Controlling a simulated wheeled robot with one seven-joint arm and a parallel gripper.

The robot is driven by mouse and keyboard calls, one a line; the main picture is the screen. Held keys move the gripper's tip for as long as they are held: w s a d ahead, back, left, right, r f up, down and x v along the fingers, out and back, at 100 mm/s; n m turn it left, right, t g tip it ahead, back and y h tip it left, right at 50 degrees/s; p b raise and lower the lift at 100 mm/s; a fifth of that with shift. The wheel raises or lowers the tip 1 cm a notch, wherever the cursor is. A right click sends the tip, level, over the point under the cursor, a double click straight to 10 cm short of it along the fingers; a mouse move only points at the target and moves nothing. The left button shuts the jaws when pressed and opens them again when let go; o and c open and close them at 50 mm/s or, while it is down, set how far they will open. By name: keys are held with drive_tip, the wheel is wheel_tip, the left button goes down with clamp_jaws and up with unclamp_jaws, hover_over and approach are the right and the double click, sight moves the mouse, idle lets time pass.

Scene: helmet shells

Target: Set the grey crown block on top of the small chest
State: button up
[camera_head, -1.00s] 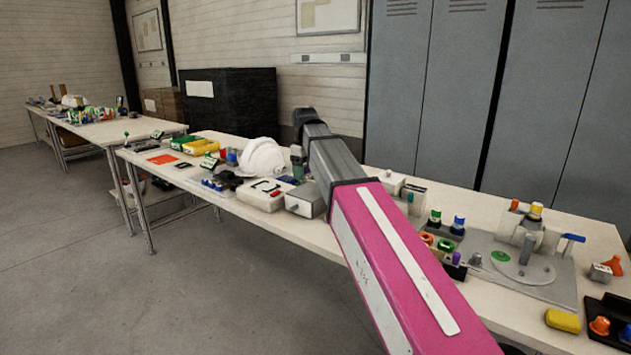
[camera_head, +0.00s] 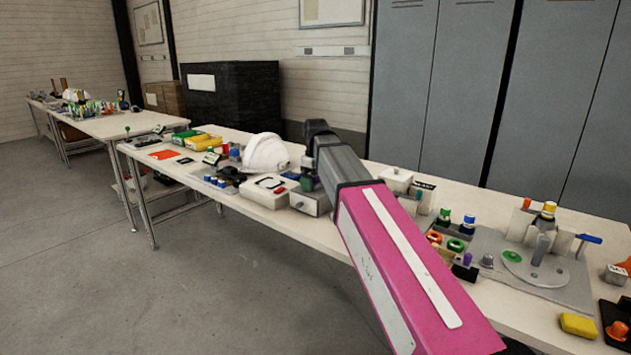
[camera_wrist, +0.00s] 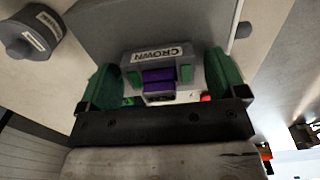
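The grey crown block (camera_wrist: 160,55), labelled CROWN and with purple parts in its middle, sits between the green fingers of my gripper (camera_wrist: 163,78) in the wrist view. The fingers appear shut on its sides. The small chest (camera_head: 308,203) is a grey box with a round knob on the table in the head view. A large grey surface with a knob, likely this chest (camera_wrist: 190,22), lies beyond the block in the wrist view. My gripper (camera_head: 307,182) is just above the chest; my arm partly hides it. I cannot tell whether block and chest touch.
A white box (camera_head: 266,194) and a white helmet (camera_head: 266,155) stand close left of the chest. A grey labelled cylinder (camera_wrist: 33,32) is near my gripper. Right of my arm stand a white lidded box (camera_head: 397,180) and a grey fixture plate (camera_head: 500,245).

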drive_tip(key=shift+r, duration=0.1)
wheel_tip(320, 180, up, 12)
idle(0.8)
idle(1.2)
